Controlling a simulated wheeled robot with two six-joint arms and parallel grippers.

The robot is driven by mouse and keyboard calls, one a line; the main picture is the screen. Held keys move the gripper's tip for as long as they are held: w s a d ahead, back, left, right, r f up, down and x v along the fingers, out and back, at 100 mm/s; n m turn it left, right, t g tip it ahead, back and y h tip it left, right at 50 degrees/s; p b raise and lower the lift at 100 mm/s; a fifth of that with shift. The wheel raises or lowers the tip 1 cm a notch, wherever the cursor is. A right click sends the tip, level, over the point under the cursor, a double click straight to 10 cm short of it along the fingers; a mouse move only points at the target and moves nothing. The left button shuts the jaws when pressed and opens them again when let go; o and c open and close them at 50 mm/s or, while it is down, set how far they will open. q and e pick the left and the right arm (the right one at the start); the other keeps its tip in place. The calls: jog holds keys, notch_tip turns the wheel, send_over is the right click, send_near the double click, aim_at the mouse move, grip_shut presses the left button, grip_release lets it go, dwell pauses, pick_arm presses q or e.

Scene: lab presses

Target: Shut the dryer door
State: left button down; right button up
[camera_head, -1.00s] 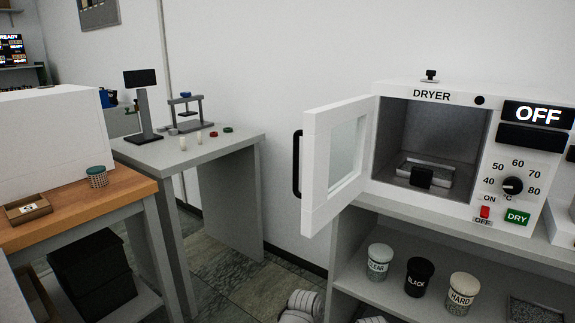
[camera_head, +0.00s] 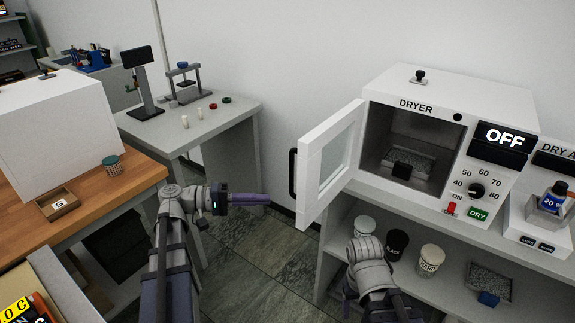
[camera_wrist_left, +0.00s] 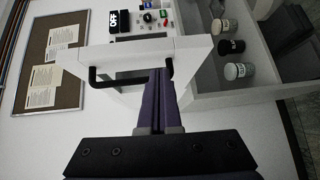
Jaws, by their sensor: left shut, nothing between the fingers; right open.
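The white dryer (camera_head: 520,115) stands on a grey bench at the right, its display reading OFF. Its door (camera_head: 310,180) is wide open, swung out to the left, with a glass pane and a black handle (camera_head: 293,172) on its outer face. My left gripper (camera_head: 266,199) is shut and empty, pointing right toward the door, left of and slightly below the handle. In the left wrist view its purple fingers (camera_wrist_left: 159,74) overlap the handle (camera_wrist_left: 105,82); I cannot tell whether they touch. My right gripper is out of view.
Jars (camera_head: 397,243) stand on the shelf under the dryer, partly behind my right forearm. A grey table (camera_head: 225,120) with small items stands at the back left. A wooden table (camera_head: 140,175) with a white box is at the left. Floor between them is clear.

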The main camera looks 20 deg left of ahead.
pick_arm(q)
notch_tip(320, 180, up, 3)
jog(key=a+t, duration=0.1)
jog(key=a, duration=0.2)
jog(key=x, duration=1)
jog(key=shift+d+r+h, duration=0.25)
jog(key=shift+r+h, duration=0.15)
jog(key=shift+r, duration=0.05)
pick_arm(e)
jog(key=shift+r, duration=0.75)
